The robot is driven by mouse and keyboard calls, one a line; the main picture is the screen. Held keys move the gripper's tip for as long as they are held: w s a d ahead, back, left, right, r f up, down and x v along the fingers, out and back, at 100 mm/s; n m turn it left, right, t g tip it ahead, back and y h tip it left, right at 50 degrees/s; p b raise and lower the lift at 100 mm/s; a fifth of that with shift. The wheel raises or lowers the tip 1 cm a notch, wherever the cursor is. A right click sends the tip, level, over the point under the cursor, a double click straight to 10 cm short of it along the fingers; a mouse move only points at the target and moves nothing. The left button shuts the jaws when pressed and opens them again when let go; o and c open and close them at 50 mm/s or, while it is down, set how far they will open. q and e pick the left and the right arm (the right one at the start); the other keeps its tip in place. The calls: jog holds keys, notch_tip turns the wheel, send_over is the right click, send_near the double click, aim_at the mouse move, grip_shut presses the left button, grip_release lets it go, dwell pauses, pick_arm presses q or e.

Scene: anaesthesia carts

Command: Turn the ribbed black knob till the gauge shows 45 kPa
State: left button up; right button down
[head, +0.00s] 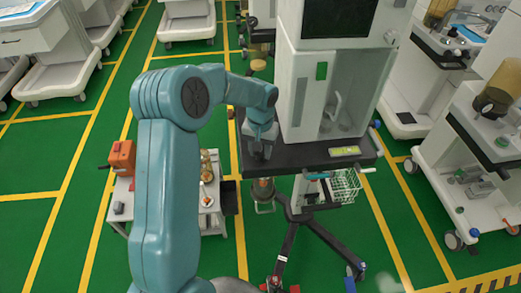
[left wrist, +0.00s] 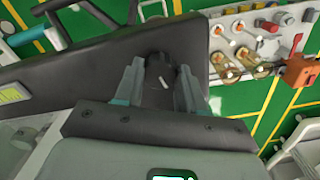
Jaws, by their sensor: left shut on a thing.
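My left gripper (head: 262,148) comes down at the left end of a dark cart shelf, beside the tall white cabinet. In the left wrist view its two grey fingers (left wrist: 156,92) stand on both sides of the black knob (left wrist: 160,72) and are shut on it. The knob carries a short white mark; its ribs are too small to make out. In the head view the gripper hides the knob. A yellow-green panel (head: 345,151) sits on the shelf's front edge, and part of it shows in the left wrist view (left wrist: 14,93). No reading is legible. My right gripper is out of view.
The white cabinet (head: 309,95) rises just right of my gripper. A wire basket (head: 345,186) hangs below the shelf (head: 305,153). A low trolley (head: 211,218) with brass fittings and an orange device (head: 122,157) stands to the left. Green floor lies between the carts.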

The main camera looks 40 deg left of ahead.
pick_arm(q)
jog(key=shift+w+a+r+m, duration=0.1)
jog(key=shift+w+m, duration=0.05)
jog(key=shift+m, duration=0.15)
dwell(0.4)
jog(key=o, duration=1.1)
jog(key=shift+c, duration=0.2)
notch_tip(320, 180, up, 16)
jog(key=shift+r, duration=0.15)
